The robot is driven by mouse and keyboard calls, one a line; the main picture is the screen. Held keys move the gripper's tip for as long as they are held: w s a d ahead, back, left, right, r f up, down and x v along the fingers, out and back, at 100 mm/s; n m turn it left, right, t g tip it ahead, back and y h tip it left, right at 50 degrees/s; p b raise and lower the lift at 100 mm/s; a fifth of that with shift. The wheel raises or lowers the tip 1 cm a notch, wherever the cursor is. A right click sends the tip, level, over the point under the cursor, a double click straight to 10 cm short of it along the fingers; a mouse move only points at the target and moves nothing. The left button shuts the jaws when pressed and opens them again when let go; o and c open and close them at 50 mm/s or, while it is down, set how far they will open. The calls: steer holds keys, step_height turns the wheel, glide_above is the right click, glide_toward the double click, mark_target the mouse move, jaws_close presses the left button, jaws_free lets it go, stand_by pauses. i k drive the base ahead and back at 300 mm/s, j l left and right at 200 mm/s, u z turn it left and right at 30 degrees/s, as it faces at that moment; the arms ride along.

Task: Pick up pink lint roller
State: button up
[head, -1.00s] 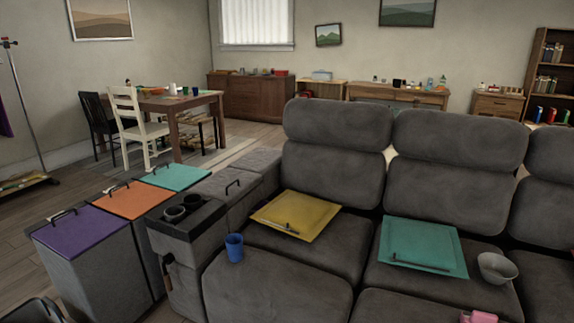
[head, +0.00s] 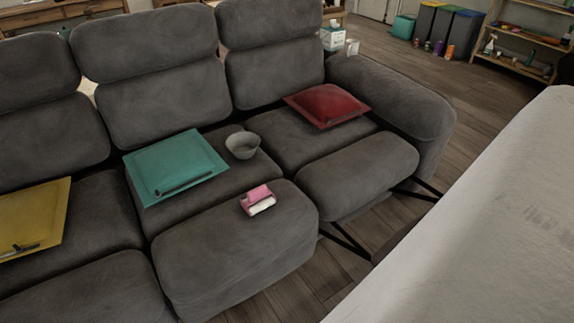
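The pink lint roller (head: 257,199) lies on the raised footrest of the grey sofa's middle seat, in the middle of the head view. It has a pink body with a white part at its lower front side. Nothing covers it. My gripper is not in view.
On the grey sofa (head: 150,100), a teal cushion (head: 160,165) with a dark thin item, a grey bowl (head: 242,146), a red cushion (head: 328,105) and a yellow cushion (head: 45,205) surround it. A large white surface (head: 480,220) fills the lower right. Wooden floor shows between.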

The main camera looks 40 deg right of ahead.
mark_target(259, 199)
steer(key=i+j+z, duration=0.15)
steer(key=z, duration=0.2)
steer(key=i+j+z, duration=0.15)
steer(key=z, duration=0.2)
steer(key=i+j+z, duration=0.1)
steer(key=j+z, duration=0.2)
steer(key=i+j+z, duration=0.25)
steer(key=j+z, duration=0.25)
steer(key=i+j+z, duration=0.25)
steer(key=j, duration=0.2)
steer(key=k+l, duration=0.05)
steer(key=k, duration=0.05)
